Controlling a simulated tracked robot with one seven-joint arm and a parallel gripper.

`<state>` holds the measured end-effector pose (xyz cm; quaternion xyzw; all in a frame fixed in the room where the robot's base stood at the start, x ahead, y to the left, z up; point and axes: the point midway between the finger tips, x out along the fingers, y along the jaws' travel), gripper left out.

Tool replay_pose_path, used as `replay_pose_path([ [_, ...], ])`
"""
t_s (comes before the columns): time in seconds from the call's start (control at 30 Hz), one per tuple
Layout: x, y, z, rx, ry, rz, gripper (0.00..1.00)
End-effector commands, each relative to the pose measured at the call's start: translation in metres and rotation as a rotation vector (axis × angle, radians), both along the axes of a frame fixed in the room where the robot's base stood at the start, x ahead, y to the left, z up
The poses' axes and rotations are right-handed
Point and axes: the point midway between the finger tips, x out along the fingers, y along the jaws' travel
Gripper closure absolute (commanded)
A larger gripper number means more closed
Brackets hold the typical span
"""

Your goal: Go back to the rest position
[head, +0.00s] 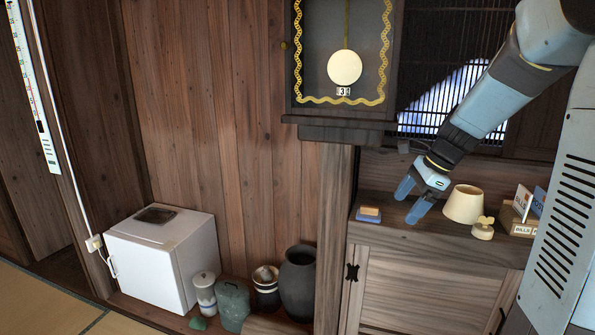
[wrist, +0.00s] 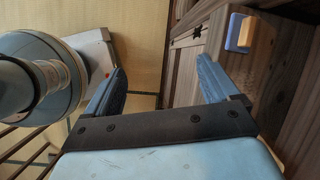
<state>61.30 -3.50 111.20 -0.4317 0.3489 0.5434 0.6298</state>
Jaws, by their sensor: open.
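My gripper (head: 413,201) hangs from my blue-grey arm above the left part of the wooden cabinet top (head: 412,232). Its two blue fingers are spread apart with nothing between them. In the wrist view my gripper (wrist: 163,85) also shows open and empty, with tatami floor and the cabinet's side beyond the fingers. A small blue block with a tan top (head: 368,214) lies on the cabinet just left of the fingers, apart from them.
A cream lampshade-like cup (head: 464,205), a cream wing-nut-shaped piece (head: 483,228) and a letter box (head: 520,222) stand right of my gripper. A pendulum clock (head: 340,60) hangs above left. A white mini fridge (head: 160,258) and several pots stand low on the left.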

Motion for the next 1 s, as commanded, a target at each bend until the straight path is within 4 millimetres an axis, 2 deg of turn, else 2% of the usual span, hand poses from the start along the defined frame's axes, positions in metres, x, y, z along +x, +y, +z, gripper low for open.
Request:
replay_pose_path([
  [0.17,-0.029,0.013,0.017,-0.098,-0.087,0.173,0.12],
  [0.5,-0.107,0.033,0.049,-0.367,-0.297,0.650,0.12],
  [0.8,-0.173,0.038,0.062,-0.607,-0.452,1.064,0.12],
  [1.0,-0.206,0.035,0.064,-0.746,-0.525,1.292,0.12],
])
